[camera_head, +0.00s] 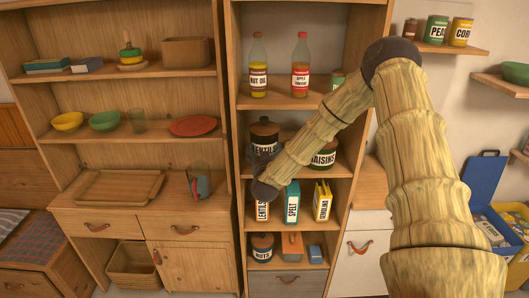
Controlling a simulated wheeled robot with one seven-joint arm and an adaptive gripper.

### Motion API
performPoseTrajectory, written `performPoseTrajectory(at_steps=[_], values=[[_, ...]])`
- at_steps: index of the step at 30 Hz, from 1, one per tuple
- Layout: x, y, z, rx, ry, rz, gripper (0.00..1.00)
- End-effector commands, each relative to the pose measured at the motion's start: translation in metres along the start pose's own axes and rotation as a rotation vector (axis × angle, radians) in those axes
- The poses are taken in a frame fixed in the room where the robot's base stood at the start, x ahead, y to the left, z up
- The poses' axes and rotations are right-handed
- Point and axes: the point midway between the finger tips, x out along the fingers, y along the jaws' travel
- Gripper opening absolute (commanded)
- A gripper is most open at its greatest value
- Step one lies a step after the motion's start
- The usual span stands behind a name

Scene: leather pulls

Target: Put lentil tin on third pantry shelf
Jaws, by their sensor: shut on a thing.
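The dark lentil tin (264,133) with a dark lid and a white label is in the tall pantry (239,120), at the left of the shelf bay below the bottles. My gripper (261,158) is at the tin's lower part, shut on it. The gripper is small and dark here, and its fingers are hard to make out. I cannot tell whether the tin's base touches the shelf board (287,172). My arm crosses in front of the bay and hides part of it.
A raisins tin (323,157) stands right of the lentil tin. Two bottles (300,65) stand above. Lentil, spelt (292,203) and semolina (322,201) boxes stand below. A nuts tin (262,247) is lower still. Pantry side walls bound the bay.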

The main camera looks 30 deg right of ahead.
Motion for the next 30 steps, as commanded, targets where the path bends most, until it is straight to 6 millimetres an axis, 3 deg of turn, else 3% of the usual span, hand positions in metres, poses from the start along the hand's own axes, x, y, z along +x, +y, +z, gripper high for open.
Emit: performPoseTrajectory(at_steps=[21, 22, 24, 30], values=[[0.001, -0.001, 0.016, 0.001, 0.005, 0.0, 0.34], [0.0, 0.0, 0.017, 0.0, 0.002, 0.0, 0.91], [0.0, 0.0, 0.017, 0.0, 0.002, 0.0, 1.0], [0.0, 0.0, 0.017, 0.0, 0.001, 0.0, 1.0]])
